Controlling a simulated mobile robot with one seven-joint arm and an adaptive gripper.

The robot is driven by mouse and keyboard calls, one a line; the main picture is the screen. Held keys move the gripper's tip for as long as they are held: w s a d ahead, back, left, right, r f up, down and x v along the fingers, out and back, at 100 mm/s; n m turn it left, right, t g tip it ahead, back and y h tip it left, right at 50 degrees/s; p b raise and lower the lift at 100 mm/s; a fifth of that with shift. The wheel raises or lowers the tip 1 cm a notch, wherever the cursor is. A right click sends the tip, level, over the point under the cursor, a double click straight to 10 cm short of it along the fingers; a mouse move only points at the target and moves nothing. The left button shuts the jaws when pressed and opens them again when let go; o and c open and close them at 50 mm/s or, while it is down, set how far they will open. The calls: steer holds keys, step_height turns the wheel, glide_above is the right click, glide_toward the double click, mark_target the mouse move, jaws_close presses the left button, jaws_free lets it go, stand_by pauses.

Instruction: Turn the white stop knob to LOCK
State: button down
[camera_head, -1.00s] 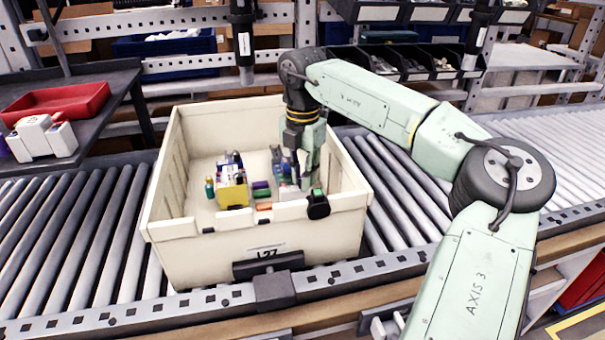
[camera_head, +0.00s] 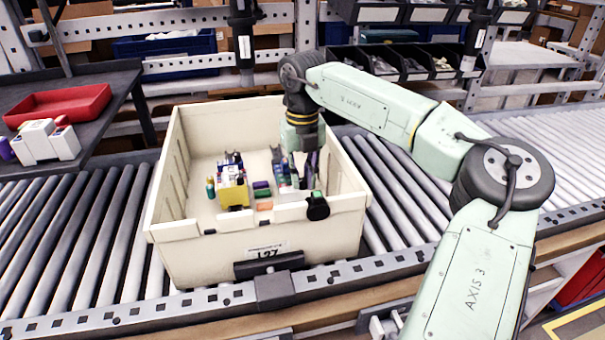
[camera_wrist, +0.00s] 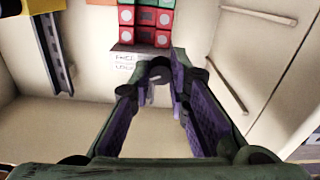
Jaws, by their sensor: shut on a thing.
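My gripper (camera_head: 307,170) points down inside the right part of a cream tote (camera_head: 170,215). In the wrist view its purple-padded fingers (camera_wrist: 160,78) close together on a small pale, rounded thing (camera_wrist: 152,93). The fingers hide most of this thing, and I cannot tell for sure that it is the white stop knob. No pointer on it is visible. A small white label (camera_wrist: 123,63) with two lines of blurred text lies just beyond the fingertips.
Red and green blocks (camera_wrist: 145,17) stand beyond the label. A yellow-and-white block (camera_head: 232,190) and several small coloured pieces fill the tote's middle. A black round part (camera_head: 317,207) sits at the tote's front rim. The tote stands on a roller conveyor (camera_head: 75,235).

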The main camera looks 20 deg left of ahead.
mark_target(303, 180)
steer(key=shift+n, duration=1.6)
steer(key=c, duration=1.5)
jaws_free()
steer(key=shift+r, duration=0.15)
step_height(303, 180, up, 12)
steer(key=shift+f, duration=0.1)
